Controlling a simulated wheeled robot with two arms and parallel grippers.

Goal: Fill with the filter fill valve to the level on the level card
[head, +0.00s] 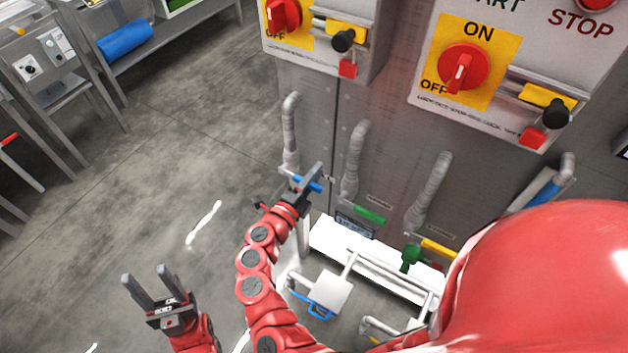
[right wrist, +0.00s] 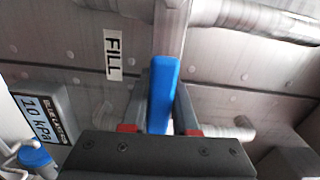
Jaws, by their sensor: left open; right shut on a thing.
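The fill valve's blue handle (head: 315,187) is on a grey pipe at the left of the steel cabinet. It also shows in the right wrist view (right wrist: 163,90), beside a FILL label (right wrist: 113,54). My right gripper (head: 308,183) is shut on this handle, with a finger on each side of it in the right wrist view. My left gripper (head: 150,283) is open and empty over the floor at the lower left. I cannot make out a level card or a liquid level in either view.
A green handle (head: 369,214) and a yellow handle (head: 438,248) sit to the right on the cabinet (head: 385,140). Red rotary switches (head: 465,70) are above. A 10 kPa plate (right wrist: 40,110) shows in the right wrist view. The floor (head: 150,190) at left is clear.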

